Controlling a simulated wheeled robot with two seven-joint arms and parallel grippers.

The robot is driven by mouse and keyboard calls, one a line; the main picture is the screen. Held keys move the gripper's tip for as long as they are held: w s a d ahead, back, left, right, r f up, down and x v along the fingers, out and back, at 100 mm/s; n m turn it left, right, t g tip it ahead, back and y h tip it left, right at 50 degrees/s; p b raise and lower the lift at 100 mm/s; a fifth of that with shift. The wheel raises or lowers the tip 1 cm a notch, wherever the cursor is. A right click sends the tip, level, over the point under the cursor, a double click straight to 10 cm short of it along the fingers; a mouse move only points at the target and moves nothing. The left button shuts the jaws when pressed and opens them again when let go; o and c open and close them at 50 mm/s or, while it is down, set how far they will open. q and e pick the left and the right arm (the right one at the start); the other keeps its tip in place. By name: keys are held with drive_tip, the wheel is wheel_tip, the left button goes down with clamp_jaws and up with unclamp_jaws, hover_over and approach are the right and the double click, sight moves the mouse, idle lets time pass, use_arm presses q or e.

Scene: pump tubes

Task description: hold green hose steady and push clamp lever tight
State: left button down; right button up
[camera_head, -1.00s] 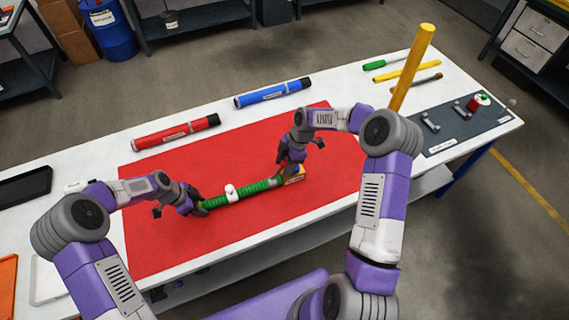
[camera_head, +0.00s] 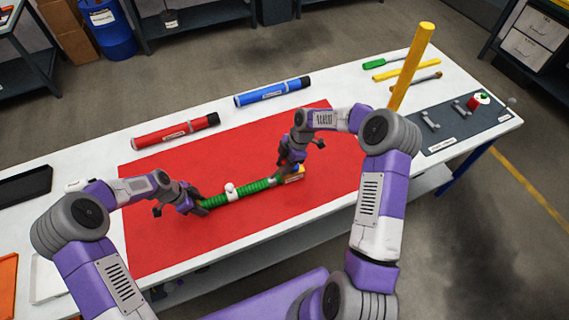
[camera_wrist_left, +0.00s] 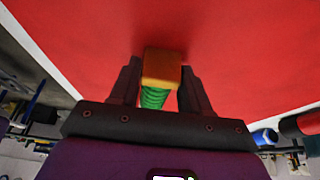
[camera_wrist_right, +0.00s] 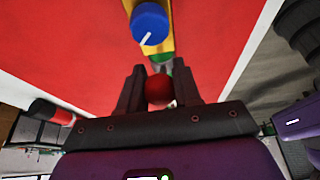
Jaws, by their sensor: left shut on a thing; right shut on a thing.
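The green hose (camera_head: 253,188) lies on the red mat, with a white band (camera_head: 230,190) around its middle. My left gripper (camera_head: 195,207) is shut on the hose's left end. In the left wrist view an orange-brown end piece (camera_wrist_left: 162,68) and green ribs (camera_wrist_left: 153,98) show between its fingers. My right gripper (camera_head: 279,176) is at the hose's right end, beside a yellow fitting (camera_head: 295,175). In the right wrist view it is shut on a red rounded knob (camera_wrist_right: 159,89), which looks like the clamp lever's end. A blue knob (camera_wrist_right: 150,23) sits beyond it. The clamp itself is mostly hidden.
The red mat (camera_head: 160,250) is clear around the hose. A red tube (camera_head: 176,132) and a blue tube (camera_head: 272,92) lie behind it. A grey board (camera_head: 465,122) with brackets and several rods are at right. Trays lie at far left.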

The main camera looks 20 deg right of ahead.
use_arm(q)
drive_tip(key=shift+d, duration=0.1)
use_arm(e)
drive_tip(key=shift+s+a+f, duration=0.1)
drive_tip(key=shift+f, duration=0.1)
drive_tip(key=shift+f+y, duration=0.2)
drive_tip(key=shift+y, duration=0.3)
drive_tip(key=shift+r, duration=0.15)
drive_tip(key=shift+r, duration=0.5)
drive_tip(key=o, duration=1.3)
drive_tip(key=shift+d, duration=0.2)
